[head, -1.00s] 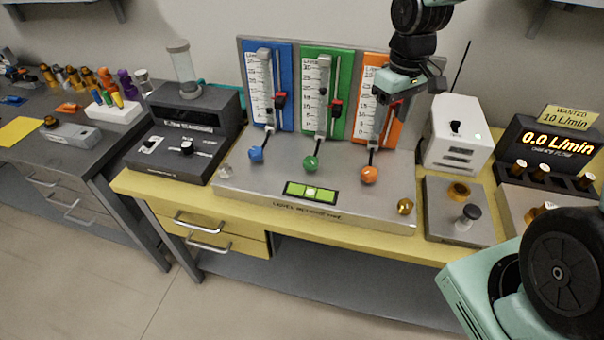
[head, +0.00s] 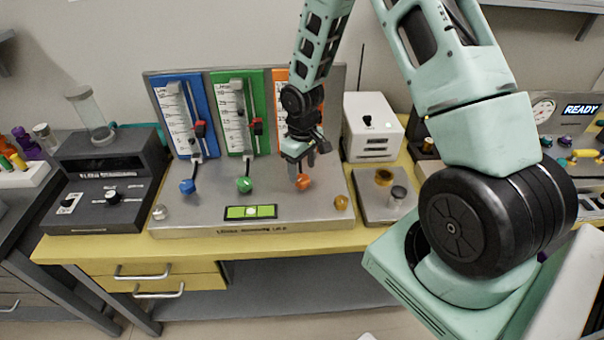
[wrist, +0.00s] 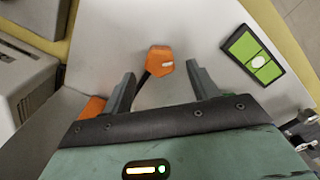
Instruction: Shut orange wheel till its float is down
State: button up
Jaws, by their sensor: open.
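The orange wheel (head: 304,182) is a small faceted knob on a dark stem at the foot of the orange flowmeter panel (head: 283,92). In the wrist view the orange wheel (wrist: 160,61) lies just beyond and between my fingertips, with clear space on both sides. My gripper (head: 301,165) is open and empty, pointing down just above and behind the wheel; it also shows in the wrist view (wrist: 160,80). The orange tube and its float are hidden behind my arm in the head view.
The blue wheel (head: 187,186) and green wheel (head: 244,184) stand to the left on the same metal base (head: 200,221). A green level (head: 250,212) lies in front.

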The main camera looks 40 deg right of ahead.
aim_at(302, 177)
jog(key=shift+f, duration=1.7)
jog(key=c, duration=1)
jog(key=shift+m, duration=0.3)
